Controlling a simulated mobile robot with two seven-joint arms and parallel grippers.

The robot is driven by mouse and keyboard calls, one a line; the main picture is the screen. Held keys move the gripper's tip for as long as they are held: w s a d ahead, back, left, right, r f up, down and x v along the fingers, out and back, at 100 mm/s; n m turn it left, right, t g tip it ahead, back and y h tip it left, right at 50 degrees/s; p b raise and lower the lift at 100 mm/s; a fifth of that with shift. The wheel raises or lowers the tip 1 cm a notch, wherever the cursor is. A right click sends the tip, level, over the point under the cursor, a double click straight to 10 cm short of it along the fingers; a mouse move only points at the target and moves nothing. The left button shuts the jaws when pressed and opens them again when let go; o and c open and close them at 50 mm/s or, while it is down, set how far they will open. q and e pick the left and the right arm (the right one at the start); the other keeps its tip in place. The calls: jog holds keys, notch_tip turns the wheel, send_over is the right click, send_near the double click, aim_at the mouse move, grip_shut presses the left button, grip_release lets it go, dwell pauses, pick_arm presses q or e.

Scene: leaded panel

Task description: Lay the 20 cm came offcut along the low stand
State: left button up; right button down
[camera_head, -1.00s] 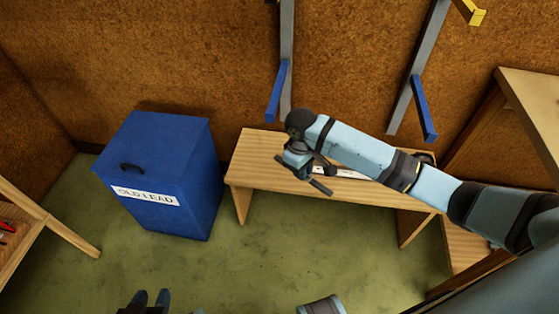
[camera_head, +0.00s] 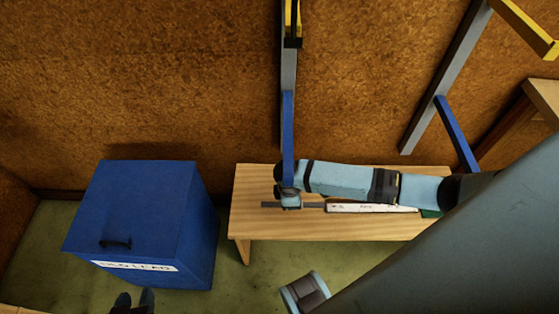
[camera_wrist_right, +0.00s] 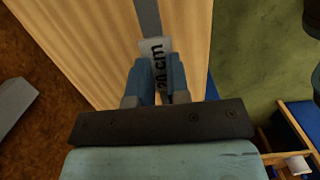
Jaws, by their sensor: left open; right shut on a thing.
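The 20 cm came offcut (camera_head: 270,205) is a thin grey strip. It also shows in the right wrist view (camera_wrist_right: 149,16), with a white "20 cm" label between the fingers. My right gripper (camera_head: 288,203), also in the right wrist view (camera_wrist_right: 160,80), is shut on it. The strip lies lengthwise over the low stand (camera_head: 255,228), a pale wooden bench that fills much of the right wrist view (camera_wrist_right: 95,40). I cannot tell whether strip and wood touch. My left gripper (camera_head: 134,299) is open at the bottom edge of the head view, partly cut off.
A blue lidded bin (camera_head: 150,205) stands left of the stand. Wall racks with blue arms (camera_head: 288,130) and (camera_head: 457,135) rise behind. Green floor is clear in front.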

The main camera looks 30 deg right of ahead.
jog(key=shift+w, duration=0.35)
jog(key=shift+s+r, duration=0.1)
jog(key=shift+s, duration=0.05)
jog(key=shift+r+p, duration=0.2)
jog(key=shift+p, duration=0.5)
jog(key=b, duration=0.2)
send_over(292, 216)
jog(key=f, duration=0.5)
jog(key=shift+a+f, duration=0.1)
jog(key=shift+a, duration=0.1)
notch_tip(292, 216, down, 2)
jog(key=shift+f, duration=0.15)
jog(key=shift+f+b, duration=0.5)
jog(key=shift+f, duration=0.1)
pick_arm(q)
jog(key=shift+w+d, duration=0.15)
jog(key=shift+d, duration=0.15)
jog(key=shift+a+f, duration=0.15)
pick_arm(e)
jog(key=shift+f, duration=0.35)
